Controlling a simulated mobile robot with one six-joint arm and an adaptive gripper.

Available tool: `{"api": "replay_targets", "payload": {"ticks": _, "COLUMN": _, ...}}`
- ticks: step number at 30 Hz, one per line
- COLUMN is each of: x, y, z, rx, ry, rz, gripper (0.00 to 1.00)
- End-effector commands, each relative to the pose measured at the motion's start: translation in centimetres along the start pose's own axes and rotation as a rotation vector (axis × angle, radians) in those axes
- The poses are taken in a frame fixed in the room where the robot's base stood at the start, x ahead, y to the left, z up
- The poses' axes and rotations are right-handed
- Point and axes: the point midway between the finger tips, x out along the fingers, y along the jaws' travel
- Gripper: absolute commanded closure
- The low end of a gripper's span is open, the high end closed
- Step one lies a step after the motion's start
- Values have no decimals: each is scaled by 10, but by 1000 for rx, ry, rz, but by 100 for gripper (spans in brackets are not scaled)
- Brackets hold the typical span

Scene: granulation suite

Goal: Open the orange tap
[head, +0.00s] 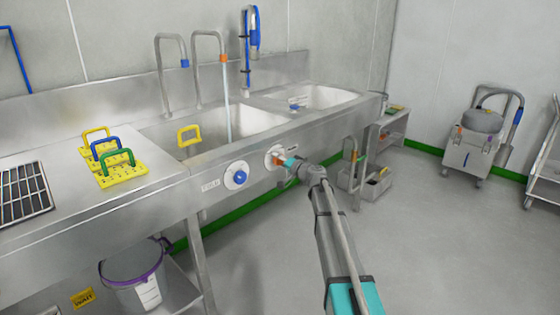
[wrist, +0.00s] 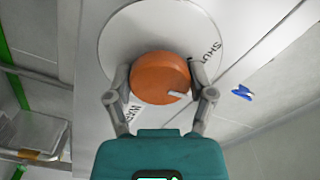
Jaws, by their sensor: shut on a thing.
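The orange tap is a round orange knob (wrist: 160,78) with a pale pointer mark, set on a white disc (wrist: 140,30) with partly readable lettering. My gripper (wrist: 160,85) is shut on the knob, one finger on each side of it. In the head view my gripper (head: 290,164) reaches the sink's front panel, and the orange knob is mostly hidden behind it. A spout with an orange tip (head: 224,58) stands over the sink, and a stream of water runs down from it into the basin.
A blue knob (head: 239,177) is on the same panel to the left. A spout with a blue tip (head: 185,63) shows no water. Yellow, blue and green handled tools (head: 112,152) stand on the drainboard. A bucket (head: 133,283) is below.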

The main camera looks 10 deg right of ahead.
Motion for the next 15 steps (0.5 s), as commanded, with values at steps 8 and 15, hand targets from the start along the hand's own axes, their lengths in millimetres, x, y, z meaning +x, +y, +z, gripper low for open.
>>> {"api": "replay_targets", "payload": {"ticks": 8, "x": 2, "y": 1, "z": -3, "rx": 265, "ry": 5, "rz": 0, "gripper": 78}}
{"api": "replay_targets", "payload": {"ticks": 15, "x": 2, "y": 1, "z": -3, "rx": 492, "ry": 5, "rz": 0, "gripper": 78}}
